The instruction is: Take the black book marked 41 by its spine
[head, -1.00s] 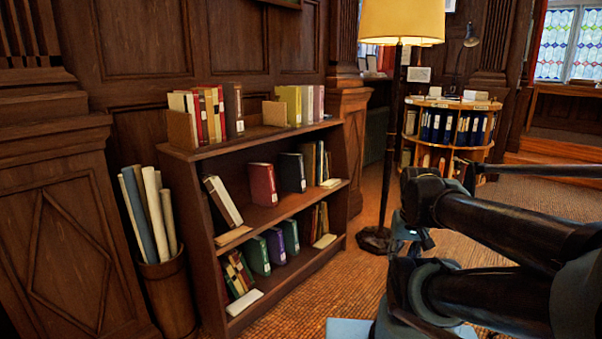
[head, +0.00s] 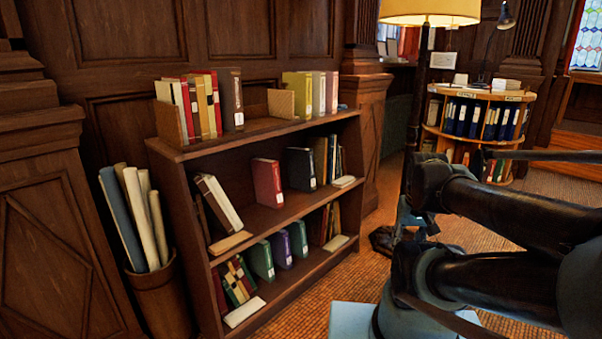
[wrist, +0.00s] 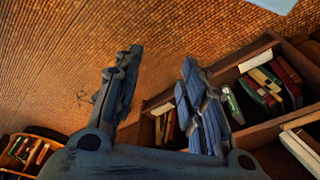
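The black book (head: 300,169) stands upright on the middle shelf of the wooden bookcase (head: 262,213), to the right of a red book (head: 267,182). A small pale label shows low on its spine; I cannot read the number. Bare shelf lies between it and the red book, and taller books stand close on its right. My gripper (wrist: 163,58) is open and empty in the wrist view, its two fingers spread over the floor and the bookcase edge. It is apart from the books. I cannot make out the black book in the wrist view.
Green and purple books (head: 298,238) stand on the bottom shelf. A bin of paper rolls (head: 160,297) is left of the bookcase. A floor lamp (head: 418,95) and a round bookstand (head: 480,94) are at the right. The woven floor before the bookcase looks clear.

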